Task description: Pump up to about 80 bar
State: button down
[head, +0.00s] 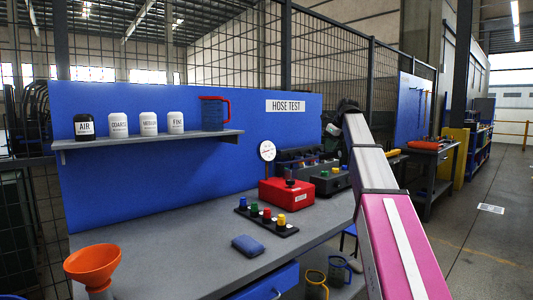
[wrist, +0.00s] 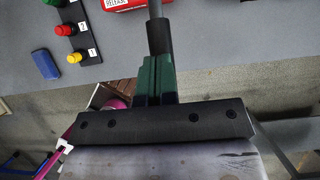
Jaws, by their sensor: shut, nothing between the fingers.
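A red pump box (head: 287,191) stands on the grey bench, with a black knob on its top. It also shows at the top edge of the wrist view (wrist: 119,4), with a label reading RELEASE. A round white gauge (head: 267,151) stands behind it; its needle is too small to read. In the wrist view my gripper (wrist: 157,60) has its green fingers together and empty. A lever with a dark grip (wrist: 158,37) on a thin grey rod lies right at the fingertips; I cannot tell whether they touch. In the head view my arm hides the lever.
A black strip with coloured knobs (head: 265,218) and a blue pad (head: 247,244) lie at the front of the bench. A dark box with coloured knobs (head: 322,182) stands behind the pump. An orange funnel (head: 93,265) is at left. A shelf (head: 150,139) holds pots and a jug.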

aim_at(330, 154)
jog(key=shift+f, duration=6.15)
notch_tip(330, 154, up, 12)
jog(key=shift+r, duration=0.15)
jog(key=shift+f, duration=2)
jog(key=shift+r, duration=2)
jog(key=shift+w+d, duration=0.1)
